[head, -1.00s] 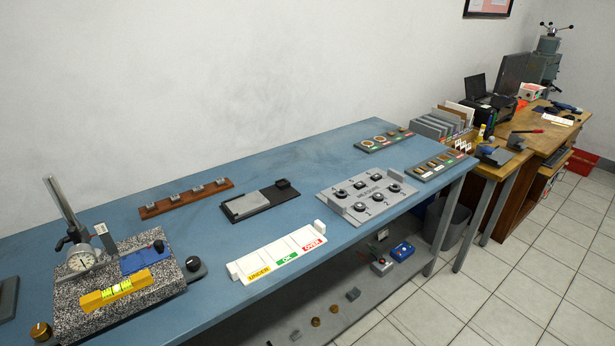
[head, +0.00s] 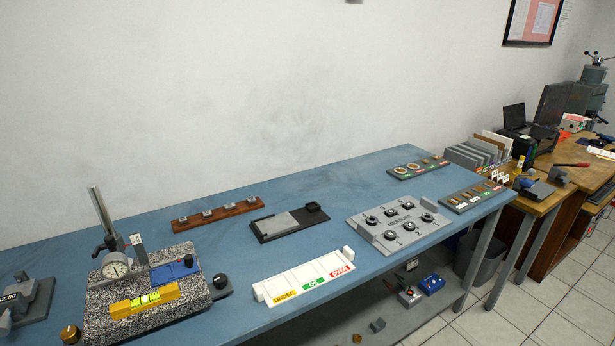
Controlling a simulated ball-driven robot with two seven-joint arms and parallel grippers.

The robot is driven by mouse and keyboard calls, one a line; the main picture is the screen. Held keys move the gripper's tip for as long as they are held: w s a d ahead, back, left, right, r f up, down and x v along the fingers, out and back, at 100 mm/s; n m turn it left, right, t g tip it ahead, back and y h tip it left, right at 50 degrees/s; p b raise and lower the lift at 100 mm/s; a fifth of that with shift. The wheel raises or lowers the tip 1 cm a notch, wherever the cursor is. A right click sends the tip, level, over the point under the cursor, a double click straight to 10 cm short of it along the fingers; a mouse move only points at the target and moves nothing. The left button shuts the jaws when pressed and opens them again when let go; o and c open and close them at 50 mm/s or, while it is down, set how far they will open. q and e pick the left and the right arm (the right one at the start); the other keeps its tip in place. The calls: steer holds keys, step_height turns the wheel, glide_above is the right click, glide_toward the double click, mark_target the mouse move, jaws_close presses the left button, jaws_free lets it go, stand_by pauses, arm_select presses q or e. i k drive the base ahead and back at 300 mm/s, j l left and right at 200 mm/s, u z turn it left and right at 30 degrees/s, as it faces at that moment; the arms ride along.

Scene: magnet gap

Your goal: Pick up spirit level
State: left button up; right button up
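The spirit level (head: 144,299) is a yellow bar with bright green-yellow vials. It lies on the front part of a speckled granite plate (head: 188,318) at the left of the blue bench. A dial gauge (head: 116,266) on a stand rises behind it, and a blue device (head: 174,271) lies behind it to the right. Neither of my grippers shows in the head view.
On the blue bench (head: 300,230) are a white UNDER/OK/OVER tray (head: 304,279), a grey numbered plate (head: 399,221), a dark tray (head: 290,222) and a wooden rail (head: 218,213). A black knob (head: 220,282) sits by the granite plate. A brass knob (head: 70,334) is near the front edge.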

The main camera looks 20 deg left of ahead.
mark_target(118, 310)
steer(key=u, duration=1.7)
steer(key=j+z, duration=0.35)
